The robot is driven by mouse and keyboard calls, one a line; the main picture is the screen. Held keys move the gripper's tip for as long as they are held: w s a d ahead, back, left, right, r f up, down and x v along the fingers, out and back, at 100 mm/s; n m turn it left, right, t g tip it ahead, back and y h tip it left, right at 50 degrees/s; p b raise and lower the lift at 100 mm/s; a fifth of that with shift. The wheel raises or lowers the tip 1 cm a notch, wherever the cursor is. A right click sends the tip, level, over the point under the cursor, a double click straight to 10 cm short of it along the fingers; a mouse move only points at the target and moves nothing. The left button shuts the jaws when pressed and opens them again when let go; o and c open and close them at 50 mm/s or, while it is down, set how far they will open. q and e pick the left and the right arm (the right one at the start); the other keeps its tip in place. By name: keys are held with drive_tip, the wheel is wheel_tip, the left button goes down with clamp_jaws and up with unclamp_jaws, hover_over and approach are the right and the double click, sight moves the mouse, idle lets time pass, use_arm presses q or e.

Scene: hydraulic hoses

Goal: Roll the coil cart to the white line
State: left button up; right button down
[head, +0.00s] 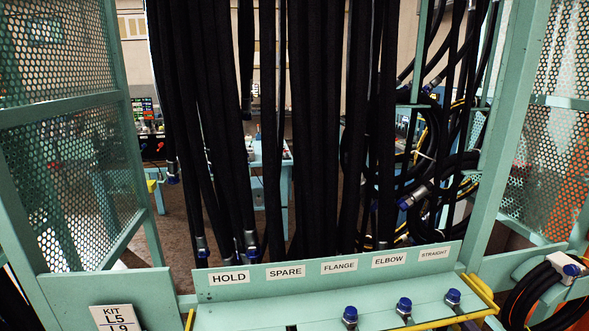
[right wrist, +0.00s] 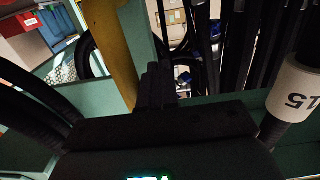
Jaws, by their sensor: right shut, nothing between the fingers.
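I cannot pick out the coil cart for certain, and no white line shows. A coil of black hose (head: 545,295) with a white tag and a blue cap is at the lower right of the head view, beside a teal frame (head: 505,150). My right gripper (right wrist: 158,82) shows only in the right wrist view; its dark fingers are together and empty. It is close to a yellow post (right wrist: 108,45) and teal framework. A black hose with a white tag (right wrist: 295,92) is to its right. My left gripper is not in view.
Many black hoses (head: 320,130) hang in the middle of the head view. Below them is a teal shelf (head: 270,311) with labels and blue-capped fittings (head: 404,306). Perforated panels (head: 60,120) stand at both sides. A kit card (head: 117,318) is at lower left.

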drive_tip(key=shift+w+d+b, duration=0.25)
drive_tip(key=shift+d+b, duration=0.3)
drive_tip(key=shift+d, duration=0.45)
drive_tip(key=shift+d+f+b, duration=0.25)
drive_tip(key=shift+d+b, duration=0.25)
drive_tip(key=shift+d, duration=0.35)
use_arm(q)
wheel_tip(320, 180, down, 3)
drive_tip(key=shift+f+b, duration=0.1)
drive_tip(key=shift+b, duration=0.35)
use_arm(e)
drive_tip(key=shift+w+d+r, duration=0.1)
drive_tip(key=shift+d+r, duration=0.05)
drive_tip(key=shift+d, duration=0.5)
drive_tip(key=shift+w+d+r, duration=0.1)
drive_tip(key=shift+d+r, duration=0.05)
drive_tip(key=shift+d, duration=0.45)
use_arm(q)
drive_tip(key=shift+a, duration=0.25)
use_arm(e)
drive_tip(key=shift+a, duration=0.3)
use_arm(q)
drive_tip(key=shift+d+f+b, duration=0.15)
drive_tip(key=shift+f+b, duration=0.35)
drive_tip(key=shift+b, duration=0.05)
use_arm(e)
drive_tip(key=shift+w+d, duration=0.15)
drive_tip(key=shift+d, duration=0.7)
